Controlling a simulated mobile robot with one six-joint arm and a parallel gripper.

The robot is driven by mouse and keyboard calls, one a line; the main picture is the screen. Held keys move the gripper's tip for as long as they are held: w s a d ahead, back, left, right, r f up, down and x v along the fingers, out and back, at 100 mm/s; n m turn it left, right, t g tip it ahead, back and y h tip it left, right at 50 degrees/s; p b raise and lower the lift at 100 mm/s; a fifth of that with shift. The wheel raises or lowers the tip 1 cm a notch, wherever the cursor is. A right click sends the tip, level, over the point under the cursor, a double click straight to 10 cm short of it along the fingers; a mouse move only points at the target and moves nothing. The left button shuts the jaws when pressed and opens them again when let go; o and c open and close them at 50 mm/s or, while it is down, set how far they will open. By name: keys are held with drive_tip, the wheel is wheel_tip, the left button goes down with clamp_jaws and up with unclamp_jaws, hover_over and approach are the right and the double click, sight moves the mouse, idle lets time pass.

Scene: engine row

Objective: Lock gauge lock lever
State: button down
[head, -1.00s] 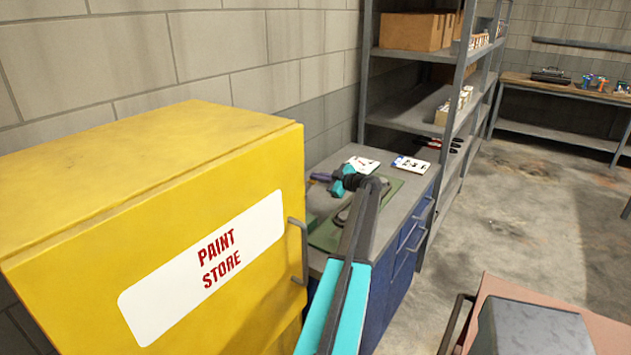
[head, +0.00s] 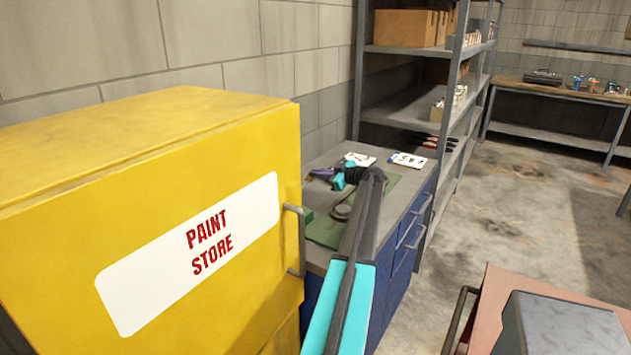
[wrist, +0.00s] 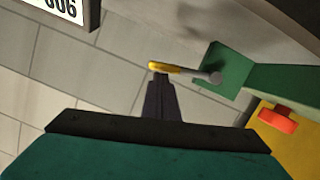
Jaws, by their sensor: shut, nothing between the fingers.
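The lock lever (wrist: 180,69) is a short arm with a yellow grip and a grey rounded pivot end. It juts left from a green metal body (wrist: 250,80), apparently the gauge, in the wrist view. My gripper (wrist: 158,78) is shut and empty, its dark fingertips right at the yellow end of the lever. I cannot tell whether they touch it. In the head view my arm reaches over the blue bench, and the lever is too small or hidden to make out.
A red-orange part (wrist: 277,118) sits on a yellow surface beside the green body. A number plate (wrist: 52,10) is at upper left. In the head view, the yellow paint store cabinet (head: 60,240) stands left of my arm. White cards (head: 407,160) lie on the bench (head: 320,255).

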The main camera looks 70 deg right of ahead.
drive_tip(key=shift+d+f+b, duration=0.25)
drive_tip(key=shift+f+b, duration=0.45)
drive_tip(key=shift+b, duration=1)
drive_tip(key=shift+d+f+b, duration=0.2)
drive_tip(key=shift+f+b, duration=0.45)
drive_tip(key=shift+b, duration=1)
drive_tip(key=shift+f+b, duration=0.15)
drive_tip(key=shift+b, duration=0.45)
drive_tip(key=shift+d, duration=0.1)
drive_tip(key=shift+w+d+r, duration=0.1)
drive_tip(key=shift+r, duration=0.6)
drive_tip(key=s+r+b, duration=0.2)
drive_tip(key=s+r, duration=0.3)
drive_tip(key=s, duration=0.5)
drive_tip(key=shift+a, duration=0.35)
